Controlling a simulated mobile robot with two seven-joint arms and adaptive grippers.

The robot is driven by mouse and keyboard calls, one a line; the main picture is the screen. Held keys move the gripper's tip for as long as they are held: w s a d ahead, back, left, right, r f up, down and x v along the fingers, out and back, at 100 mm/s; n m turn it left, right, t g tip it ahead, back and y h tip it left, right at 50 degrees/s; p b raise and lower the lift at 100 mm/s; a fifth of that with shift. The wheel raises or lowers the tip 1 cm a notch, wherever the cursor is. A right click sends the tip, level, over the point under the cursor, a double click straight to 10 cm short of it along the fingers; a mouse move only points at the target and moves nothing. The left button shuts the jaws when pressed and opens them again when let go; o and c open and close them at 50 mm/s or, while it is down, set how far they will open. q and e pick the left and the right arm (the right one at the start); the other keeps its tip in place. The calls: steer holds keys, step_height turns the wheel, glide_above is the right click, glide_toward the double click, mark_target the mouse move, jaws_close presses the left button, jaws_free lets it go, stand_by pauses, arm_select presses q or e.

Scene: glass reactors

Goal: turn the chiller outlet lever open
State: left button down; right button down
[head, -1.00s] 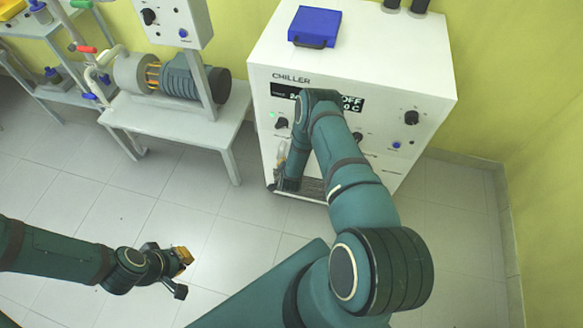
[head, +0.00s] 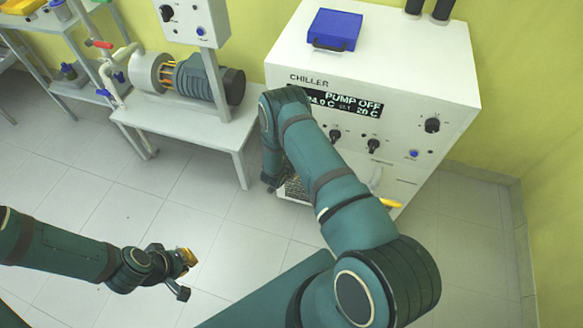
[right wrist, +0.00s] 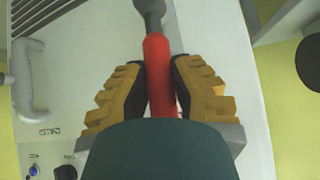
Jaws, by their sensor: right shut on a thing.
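The white chiller (head: 440,100) stands at the back right, its display reading PUMP OFF. In the right wrist view my right gripper (right wrist: 160,80) is shut on a red lever (right wrist: 158,62), which lies lengthwise between its yellow-padded fingers. The lever's grey stem (right wrist: 151,8) shows at the top edge. In the head view my right arm reaches down to the lower left of the chiller's front and hides the red lever. A yellow lever (head: 390,203) shows at the front's lower right. My left gripper (head: 182,265) hangs above the floor, apart from everything; its fingers are hard to make out.
A blue case (head: 335,29) and dark cylinders (head: 429,8) are on the chiller's top. A pump motor (head: 208,80) sits on a white bench (head: 190,125) to the left. A white curved pipe (right wrist: 30,85) is near my right gripper. The tiled floor in front is clear.

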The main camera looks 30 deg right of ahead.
steer(key=shift+d+r, duration=0.1)
steer(key=shift+d, duration=0.1)
steer(key=c, duration=0.8)
jaws_free()
steer(key=shift+o, duration=0.2)
steer(key=shift+a, duration=0.1)
steer(key=v, duration=1.1)
steer(key=shift+s+a+r, duration=0.2)
steer(key=shift+a+r, duration=0.05)
steer(key=shift+a, duration=0.1)
